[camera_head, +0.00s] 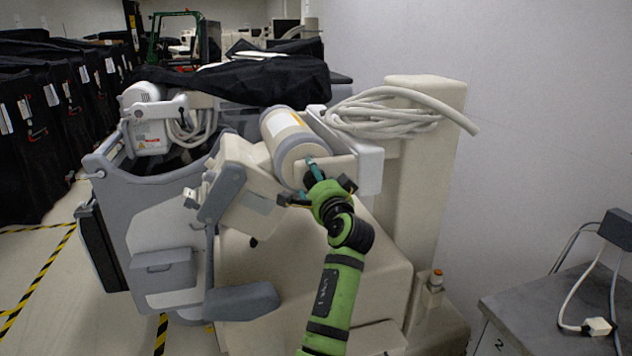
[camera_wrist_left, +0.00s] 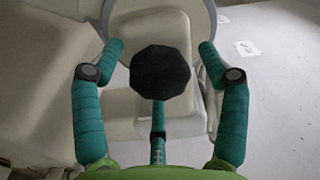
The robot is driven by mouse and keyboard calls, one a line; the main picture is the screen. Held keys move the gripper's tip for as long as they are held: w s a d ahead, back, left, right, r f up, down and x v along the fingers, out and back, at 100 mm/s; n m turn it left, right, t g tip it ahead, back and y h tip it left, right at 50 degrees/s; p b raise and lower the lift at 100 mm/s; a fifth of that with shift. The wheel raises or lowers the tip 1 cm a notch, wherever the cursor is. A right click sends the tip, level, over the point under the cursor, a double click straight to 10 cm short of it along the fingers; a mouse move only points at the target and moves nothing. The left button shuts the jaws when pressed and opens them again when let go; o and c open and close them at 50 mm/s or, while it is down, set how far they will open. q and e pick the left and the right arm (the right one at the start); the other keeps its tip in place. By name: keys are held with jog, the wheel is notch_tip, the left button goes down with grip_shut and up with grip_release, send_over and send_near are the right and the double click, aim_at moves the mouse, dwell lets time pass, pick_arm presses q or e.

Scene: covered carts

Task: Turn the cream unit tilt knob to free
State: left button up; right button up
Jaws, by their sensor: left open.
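The tilt knob (camera_wrist_left: 160,72) is a black, many-sided disc in front of a cream housing (camera_wrist_left: 155,30) in the left wrist view. My left gripper (camera_wrist_left: 160,46) is open, with one teal finger left of the knob and one right of it. Gaps show between both fingers and the knob. A third finger shows below the knob, its tip partly hidden. In the head view my green left gripper (camera_head: 318,182) is at the cream unit (camera_head: 345,235), just below its cylinder (camera_head: 287,145). There I cannot clearly tell the knob from the gripper. My right gripper is out of view.
A coiled pale hose (camera_head: 385,112) hangs by the cream column (camera_head: 425,170). A grey unit with a handle (camera_head: 150,235) stands at left. Black-covered carts (camera_head: 40,130) line the far left. A grey metal cabinet (camera_head: 560,310) stands at lower right.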

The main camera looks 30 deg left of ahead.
pick_arm(q)
jog(key=v, duration=0.7)
jog(key=shift+s+d, duration=0.15)
jog(key=shift+s, duration=0.05)
